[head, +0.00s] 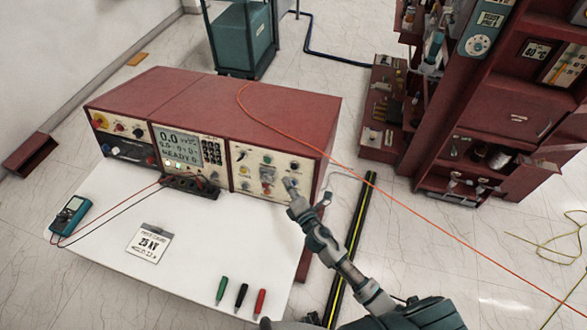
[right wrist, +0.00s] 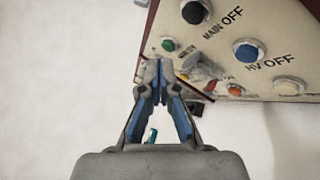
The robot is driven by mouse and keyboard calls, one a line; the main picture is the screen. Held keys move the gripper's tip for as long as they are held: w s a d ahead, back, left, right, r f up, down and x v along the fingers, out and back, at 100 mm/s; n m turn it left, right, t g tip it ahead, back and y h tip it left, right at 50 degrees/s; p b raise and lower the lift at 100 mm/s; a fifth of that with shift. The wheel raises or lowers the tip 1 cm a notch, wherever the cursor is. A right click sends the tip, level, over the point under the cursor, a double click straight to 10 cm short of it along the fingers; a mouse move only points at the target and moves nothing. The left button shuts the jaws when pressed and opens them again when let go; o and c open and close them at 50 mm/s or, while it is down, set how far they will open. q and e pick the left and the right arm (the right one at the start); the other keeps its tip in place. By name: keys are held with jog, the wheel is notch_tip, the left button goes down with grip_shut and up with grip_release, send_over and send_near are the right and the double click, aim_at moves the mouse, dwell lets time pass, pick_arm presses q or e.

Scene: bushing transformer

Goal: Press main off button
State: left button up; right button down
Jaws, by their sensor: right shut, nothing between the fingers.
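The red console (head: 205,105) has a right-hand control panel (head: 245,158) with several round buttons. In the right wrist view the panel shows a MAIN OFF label (right wrist: 222,25) between a black button (right wrist: 195,12) and a blue button (right wrist: 248,50). An HV OFF label (right wrist: 271,60) sits beyond the blue button. My right gripper (head: 290,184) is shut and empty in front of the panel's right part. In the right wrist view its fingertips (right wrist: 160,68) are just below a green button (right wrist: 168,44); contact cannot be told. My left gripper is not in view.
The white tabletop (head: 190,245) holds a teal meter (head: 70,215), a 25 kV card (head: 149,243) and green, black and red pens (head: 241,297). An orange cable (head: 385,187) crosses over the console. A red tool cabinet (head: 490,100) stands at right.

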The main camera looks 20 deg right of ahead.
jog(key=shift+w+d+f+b, duration=0.25)
jog(key=shift+w+d, duration=0.35)
jog(key=shift+w, duration=0.25)
jog(key=shift+w+d+f+b, duration=0.2)
jog(key=shift+w+d, duration=0.4)
jog(key=shift+w, duration=0.25)
jog(key=shift+w+d, duration=0.2)
jog(key=shift+w, duration=0.1)
jog(key=shift+w+d+f, duration=0.1)
jog(key=shift+w+d, duration=0.15)
jog(key=shift+w, duration=0.1)
dwell(0.9)
jog(key=shift+s, duration=0.1)
dwell(0.3)
jog(key=shift+s+a, duration=0.45)
jog(key=shift+s, duration=0.2)
jog(key=shift+s+a+r+p, duration=0.3)
jog(key=shift+s+a, duration=0.15)
jog(key=shift+s, duration=0.2)
jog(key=shift+s+a+r+p, duration=0.2)
jog(key=shift+s+a+p, duration=0.15)
jog(key=shift+s+a, duration=0.25)
jog(key=shift+s+a+r+p, duration=0.25)
jog(key=shift+s+a+p, duration=0.1)
jog(key=shift+s, duration=0.4)
